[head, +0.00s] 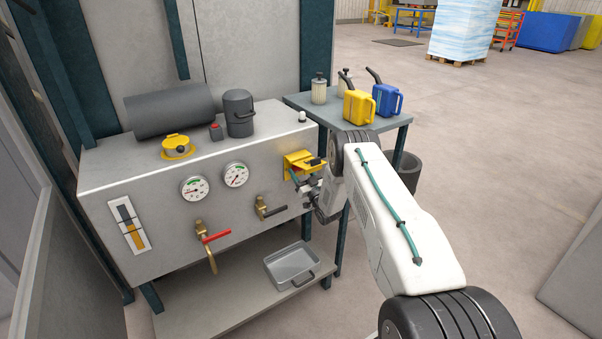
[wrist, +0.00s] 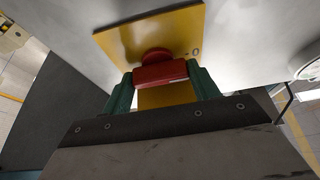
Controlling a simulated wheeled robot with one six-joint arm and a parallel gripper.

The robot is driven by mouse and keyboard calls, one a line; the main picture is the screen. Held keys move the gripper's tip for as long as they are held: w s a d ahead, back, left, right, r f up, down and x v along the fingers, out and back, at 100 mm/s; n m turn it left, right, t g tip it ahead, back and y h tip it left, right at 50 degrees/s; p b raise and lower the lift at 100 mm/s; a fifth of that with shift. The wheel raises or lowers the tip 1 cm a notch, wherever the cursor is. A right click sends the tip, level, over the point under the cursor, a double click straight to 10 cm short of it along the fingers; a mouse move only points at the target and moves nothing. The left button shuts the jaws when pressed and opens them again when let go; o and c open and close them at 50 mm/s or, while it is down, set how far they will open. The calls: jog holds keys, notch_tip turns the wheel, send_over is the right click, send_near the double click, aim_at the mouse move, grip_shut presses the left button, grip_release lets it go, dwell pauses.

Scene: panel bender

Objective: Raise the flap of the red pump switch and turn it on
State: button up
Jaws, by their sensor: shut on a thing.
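The red pump switch (wrist: 158,74) shows in the wrist view as a red knob in front of a yellow plate (wrist: 135,38). The green fingers of my gripper (wrist: 160,82) stand on both sides of the knob and are shut on it. A yellow strip (wrist: 168,97), perhaps the flap, shows between the fingers below the knob. In the head view the yellow flap (head: 303,157) sticks out from the right end of the tank's front, above my gripper (head: 300,178). The knob is mostly hidden there, so its turn angle is unclear.
The grey tank (head: 150,190) carries two gauges (head: 195,188), a red-handled valve (head: 213,237) and a dark-handled valve (head: 268,209) left of my gripper. A side table (head: 330,110) with yellow and blue cans stands behind my arm. A metal tray (head: 290,267) sits on the shelf below.

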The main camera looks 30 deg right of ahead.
jog(key=shift+m, duration=0.4)
jog(key=m+h, duration=0.2)
jog(key=m, duration=0.1)
jog(key=m+h, duration=0.1)
jog(key=m, duration=0.2)
jog(key=shift+a+m+g+h, duration=0.15)
jog(key=shift+m+g+h, duration=0.15)
jog(key=shift+m+h, duration=0.1)
jog(key=shift+r+m+g+h, duration=0.1)
jog(key=shift+m+g+h, duration=0.5)
jog(key=shift+m, duration=1.05)
jog(key=shift+m+g+h, duration=0.3)
jog(key=shift+m+h, duration=0.5)
jog(key=shift+m, duration=0.85)
jog(key=o, duration=1)
